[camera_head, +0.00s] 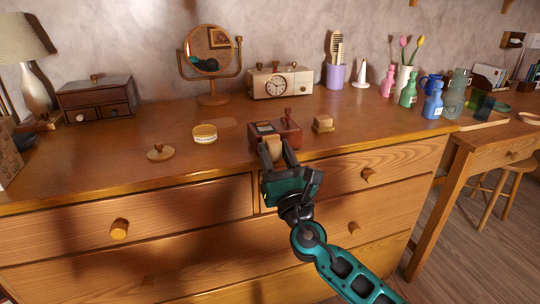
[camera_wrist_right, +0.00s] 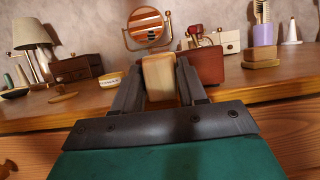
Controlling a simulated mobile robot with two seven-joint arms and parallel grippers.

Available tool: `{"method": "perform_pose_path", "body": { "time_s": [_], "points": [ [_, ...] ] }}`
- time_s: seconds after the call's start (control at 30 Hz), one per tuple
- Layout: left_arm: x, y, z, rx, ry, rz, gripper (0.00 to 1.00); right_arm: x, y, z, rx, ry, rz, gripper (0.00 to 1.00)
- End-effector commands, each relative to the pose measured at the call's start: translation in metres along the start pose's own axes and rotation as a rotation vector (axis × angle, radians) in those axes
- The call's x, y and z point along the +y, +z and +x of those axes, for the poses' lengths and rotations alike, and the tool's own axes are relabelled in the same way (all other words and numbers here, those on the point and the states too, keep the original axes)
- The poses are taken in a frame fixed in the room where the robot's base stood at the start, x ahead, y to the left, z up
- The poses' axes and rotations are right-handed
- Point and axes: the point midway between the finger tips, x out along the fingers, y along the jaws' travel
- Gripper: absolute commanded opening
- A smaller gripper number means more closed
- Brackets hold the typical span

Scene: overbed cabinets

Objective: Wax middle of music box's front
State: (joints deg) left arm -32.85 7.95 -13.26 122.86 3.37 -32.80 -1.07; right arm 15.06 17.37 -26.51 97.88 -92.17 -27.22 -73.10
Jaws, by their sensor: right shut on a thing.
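The music box (camera_head: 288,130) is a small reddish-brown wooden box with a knob on top, near the dresser's front edge. In the right wrist view its front (camera_wrist_right: 206,66) shows to the right of the held block. My right gripper (camera_head: 277,153) is shut on a pale tan block (camera_wrist_right: 160,78). The block is close before the left part of the box's front; I cannot tell whether they touch. An open round tin (camera_head: 205,134) with a yellowish top and white label stands to the left. My left gripper is not in view.
The dresser top (camera_head: 105,150) is clear at the left front.

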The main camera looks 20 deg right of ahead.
Motion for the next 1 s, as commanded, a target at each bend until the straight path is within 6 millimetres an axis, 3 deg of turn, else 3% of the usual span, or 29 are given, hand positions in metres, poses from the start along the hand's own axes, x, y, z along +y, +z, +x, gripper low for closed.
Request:
{"method": "perform_pose_path", "body": {
  "time_s": [0.23,0.47,1.0],
  "points": [
    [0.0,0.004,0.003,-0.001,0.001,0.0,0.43,-0.023,0.0,-0.001,0.0,0.001,-0.001,0.17],
    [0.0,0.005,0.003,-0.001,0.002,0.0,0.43,-0.026,0.0,0.001,-0.001,0.0,0.001,0.17],
    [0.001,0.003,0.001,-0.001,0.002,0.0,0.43,0.013,-0.001,0.002,0.0,0.001,0.001,0.17]
  ]
}}
